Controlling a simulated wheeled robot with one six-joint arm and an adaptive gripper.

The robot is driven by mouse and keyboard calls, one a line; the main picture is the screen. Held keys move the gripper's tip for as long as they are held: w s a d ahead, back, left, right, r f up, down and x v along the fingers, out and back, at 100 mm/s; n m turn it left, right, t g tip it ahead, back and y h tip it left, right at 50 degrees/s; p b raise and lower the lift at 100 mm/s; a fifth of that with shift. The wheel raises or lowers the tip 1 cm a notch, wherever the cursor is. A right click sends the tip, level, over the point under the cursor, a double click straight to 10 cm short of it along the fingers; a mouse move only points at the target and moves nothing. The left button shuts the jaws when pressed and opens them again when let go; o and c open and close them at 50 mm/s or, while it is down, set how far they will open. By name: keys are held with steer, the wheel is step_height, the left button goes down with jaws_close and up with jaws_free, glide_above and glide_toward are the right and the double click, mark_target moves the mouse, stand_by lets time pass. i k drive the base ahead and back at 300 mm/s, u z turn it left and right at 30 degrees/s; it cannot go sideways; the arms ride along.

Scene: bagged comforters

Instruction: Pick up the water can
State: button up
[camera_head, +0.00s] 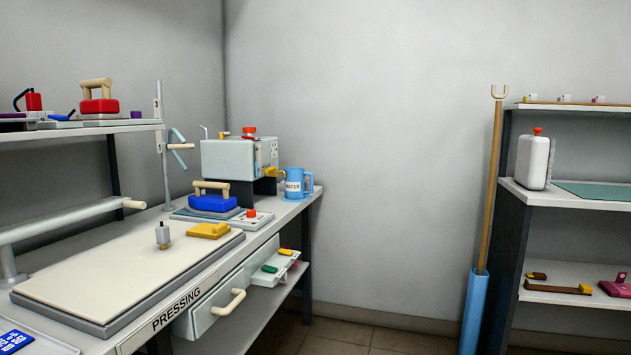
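The water can (294,184) is a light blue jug with a white label reading "WATER". It stands upright near the far right end of the pressing table (290,211), just right of the grey-white boiler box. Its handle is on its right side, towards the table's end. A yellow part of the box lies close to its upper left; I cannot tell whether they touch. My gripper is not in view.
A grey-white box (230,160) with a red cap stands behind. A blue iron (212,203), a yellow block (208,230) and a pressing board (120,280) lie on the table. A pole in a blue tube (473,310) and shelves (565,195) stand right. Floor shows between.

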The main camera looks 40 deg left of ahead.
mark_target(294, 179)
steer(key=u, duration=0.2)
steer(key=i, duration=1.95)
steer(key=u, duration=1.4)
steer(key=i, duration=1.05)
steer(key=u, duration=1.1)
